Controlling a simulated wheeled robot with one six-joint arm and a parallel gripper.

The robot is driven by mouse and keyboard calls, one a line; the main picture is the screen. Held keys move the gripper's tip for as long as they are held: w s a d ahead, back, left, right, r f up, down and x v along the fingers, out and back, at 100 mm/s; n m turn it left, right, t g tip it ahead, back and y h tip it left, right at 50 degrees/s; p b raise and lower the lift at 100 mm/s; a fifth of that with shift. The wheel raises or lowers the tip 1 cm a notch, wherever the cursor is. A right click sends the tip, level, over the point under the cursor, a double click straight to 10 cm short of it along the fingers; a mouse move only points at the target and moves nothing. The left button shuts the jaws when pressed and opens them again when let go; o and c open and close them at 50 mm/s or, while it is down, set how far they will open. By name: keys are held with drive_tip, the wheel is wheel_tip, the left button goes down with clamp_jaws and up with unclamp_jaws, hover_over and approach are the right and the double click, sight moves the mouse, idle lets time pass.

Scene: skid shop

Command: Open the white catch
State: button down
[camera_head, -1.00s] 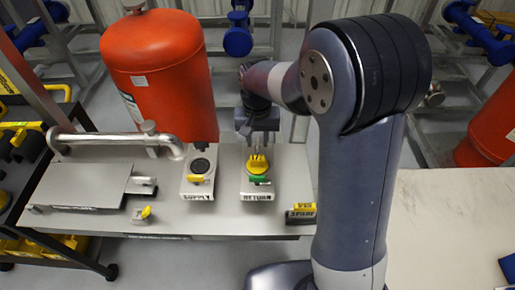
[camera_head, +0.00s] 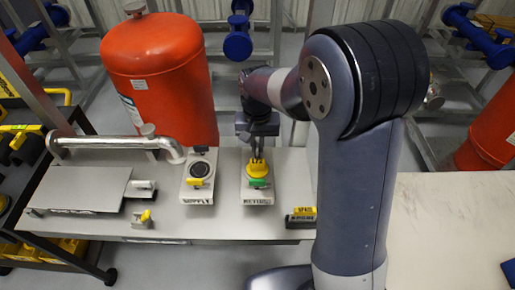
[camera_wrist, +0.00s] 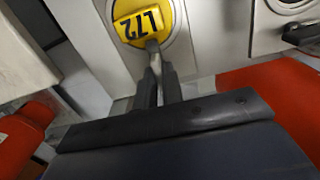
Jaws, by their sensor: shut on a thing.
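A small white catch-like piece (camera_head: 144,186) lies at the right edge of a flat grey plate (camera_head: 85,187) on the bench; I cannot tell surely that it is the white catch. My gripper (camera_head: 258,151) is away to its right, above the return block (camera_head: 257,199). In the wrist view my gripper (camera_wrist: 158,82) is shut on a thin grey stem (camera_wrist: 153,48) at the edge of a round yellow piece (camera_wrist: 150,18) marked L72. The yellow piece (camera_head: 258,168) also shows in the head view, with a green piece (camera_head: 259,183) in front. My fingers partly hide the stem.
The supply block (camera_head: 196,197) with a yellow lever stands left of the return block. A red tank (camera_head: 158,75) and a bent metal pipe (camera_head: 110,142) are behind. A black-and-yellow block (camera_head: 301,218) sits near the front edge.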

drive_tip(key=shift+m, duration=1.6)
drive_tip(key=shift+m+p, duration=0.3)
drive_tip(key=shift+m, duration=3.2)
